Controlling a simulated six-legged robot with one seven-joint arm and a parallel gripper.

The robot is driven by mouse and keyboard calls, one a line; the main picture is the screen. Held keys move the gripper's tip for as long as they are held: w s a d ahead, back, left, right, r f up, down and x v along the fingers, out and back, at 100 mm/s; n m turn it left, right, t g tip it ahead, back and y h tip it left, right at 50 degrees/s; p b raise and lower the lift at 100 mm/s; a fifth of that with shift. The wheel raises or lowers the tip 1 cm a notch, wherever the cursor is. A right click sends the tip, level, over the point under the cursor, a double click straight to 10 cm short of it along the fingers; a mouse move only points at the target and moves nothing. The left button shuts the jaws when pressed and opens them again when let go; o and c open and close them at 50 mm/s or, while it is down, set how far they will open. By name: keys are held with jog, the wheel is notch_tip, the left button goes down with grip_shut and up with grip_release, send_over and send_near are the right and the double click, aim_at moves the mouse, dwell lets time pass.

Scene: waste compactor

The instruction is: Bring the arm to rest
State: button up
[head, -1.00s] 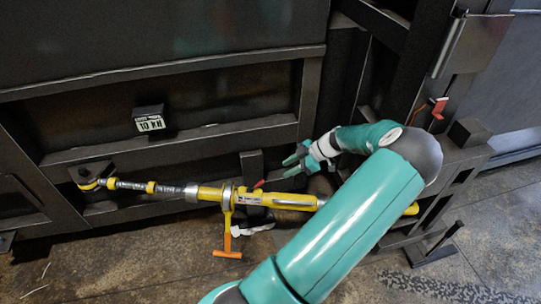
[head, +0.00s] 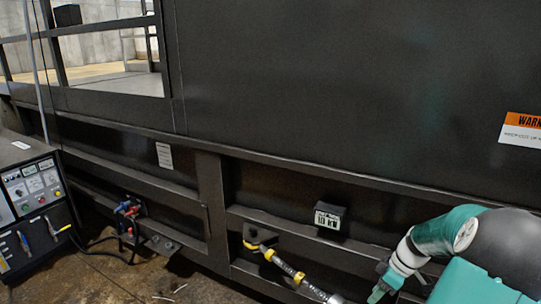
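My arm is the teal one with a dark grey joint at the lower right of the head view. My gripper (head: 378,291) shows at the bottom, its teal fingers pointing down and left, partly cut off by the lower edge. Whether its fingers are apart or closed is too small to tell. It is to the right of the end of a yellow and grey ratchet bar (head: 285,268), which is hooked to the compactor's frame and runs out of the bottom of the picture.
The compactor's dark wall (head: 340,80) fills most of the view. A small black gauge box (head: 330,220) is on its lower ledge. A control panel (head: 35,195) with buttons and levers stands at the left, cabled to red and blue valves (head: 128,212).

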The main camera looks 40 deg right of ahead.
jog(key=w+a+r+g+h, duration=0.1)
jog(key=w+a+r, duration=0.35)
jog(key=a, duration=0.35)
jog(key=w+a+r+m+h, duration=0.1)
jog(key=w+a+r+h, duration=0.15)
jog(key=a+r, duration=0.35)
jog(key=w+a+r+g+h, duration=0.1)
jog(key=w+a+r, duration=0.25)
jog(key=a, duration=0.55)
jog(key=s+a+r+m+t, duration=0.1)
jog(key=s+a+r+t, duration=0.1)
jog(key=a, duration=0.8)
jog(key=s+a+r+m+t+y, duration=0.1)
jog(key=s+a+r, duration=0.3)
jog(key=a, duration=0.5)
jog(key=shift+a+r+t, duration=0.3)
jog(key=shift+a+t, duration=0.05)
jog(key=shift+t, duration=0.45)
jog(key=shift+s+d+m, duration=0.1)
jog(key=shift+d+m, duration=0.05)
jog(key=shift+m, duration=0.15)
